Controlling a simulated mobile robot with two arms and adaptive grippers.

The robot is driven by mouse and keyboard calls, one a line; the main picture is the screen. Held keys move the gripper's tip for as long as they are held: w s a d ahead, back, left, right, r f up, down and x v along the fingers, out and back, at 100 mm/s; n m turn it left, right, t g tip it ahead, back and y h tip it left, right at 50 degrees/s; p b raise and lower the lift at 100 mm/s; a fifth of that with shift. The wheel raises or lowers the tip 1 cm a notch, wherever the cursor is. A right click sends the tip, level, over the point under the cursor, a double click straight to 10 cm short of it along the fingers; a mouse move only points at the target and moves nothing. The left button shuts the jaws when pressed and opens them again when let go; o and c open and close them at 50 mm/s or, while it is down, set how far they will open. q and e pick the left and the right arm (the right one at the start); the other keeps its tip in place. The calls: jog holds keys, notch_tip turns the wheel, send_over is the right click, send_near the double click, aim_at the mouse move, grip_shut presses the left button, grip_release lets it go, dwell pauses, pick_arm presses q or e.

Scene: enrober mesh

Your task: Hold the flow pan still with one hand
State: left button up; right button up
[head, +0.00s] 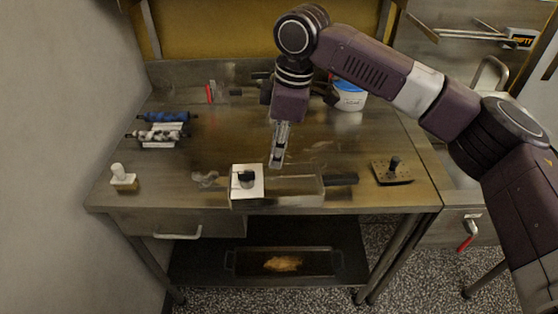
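A shallow metal pan (297,186), which looks like the flow pan, lies near the front edge of the table. A dark handle-like part (341,179) sticks out at its right end, and a white square block with a black knob (247,182) stands at its left end. My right gripper (277,160) points down just above the back side of the pan. Its fingers look close together, but I cannot tell whether they are shut or whether they touch the pan. My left gripper is not in view.
The table (220,130) bears blue and grey rollers (160,127) at left, a small white-topped piece (123,178) at front left, a white tub (349,95) at the back and a brown plate with a dark knob (391,171) at right. A dark tray (240,262) lies on the lower shelf.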

aim_at(280, 199)
jog(key=shift+n+g+h, duration=0.3)
jog(key=shift+n+h, duration=0.5)
jog(key=shift+h, duration=0.1)
jog(key=s+f, duration=0.1)
jog(key=f, duration=0.3)
jog(key=s+f, duration=0.1)
jog(key=f, duration=0.3)
jog(key=s+f, duration=0.1)
jog(key=f, duration=0.2)
jog(key=shift+s+d+f, duration=0.25)
jog(key=shift+s+f, duration=0.1)
jog(key=shift+f, duration=0.05)
jog(key=shift+c, duration=0.2)
grip_shut()
